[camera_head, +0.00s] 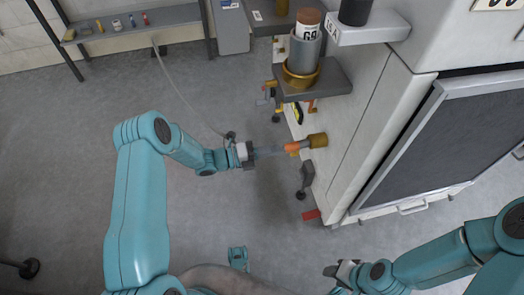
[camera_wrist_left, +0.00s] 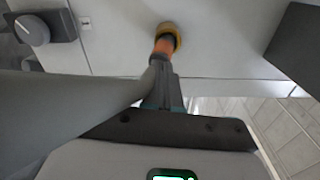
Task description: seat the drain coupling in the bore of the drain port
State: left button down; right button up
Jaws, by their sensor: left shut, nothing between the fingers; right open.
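The orange drain coupling (camera_head: 292,148) lies in line with the brass drain port (camera_head: 318,140) on the white cabinet's side and meets it. In the left wrist view the orange coupling (camera_wrist_left: 164,46) reaches into the yellow ring of the port (camera_wrist_left: 171,31); how deep I cannot tell. My left gripper (camera_head: 277,151) is shut and empty, its fingertips right behind the coupling; the fingers (camera_wrist_left: 161,85) also show in the left wrist view. My right gripper (camera_head: 338,270) is open and empty at the bottom, away from the port.
A thick grey hose-like shape (camera_wrist_left: 60,110) fills the left of the wrist view. A thin grey hose (camera_head: 180,92) crosses the floor. Above the port, a grey ledge (camera_head: 335,80) carries a brass-based canister (camera_head: 304,52). Open floor lies left of the cabinet.

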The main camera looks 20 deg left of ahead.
pick_arm(q)
jog(key=shift+w+d, duration=0.15)
jog(key=shift+d, duration=0.2)
jog(key=shift+w+d, duration=0.3)
jog(key=shift+d, duration=0.2)
dwell(0.3)
jog(key=p+v, duration=0.1)
jog(key=v, duration=1.8)
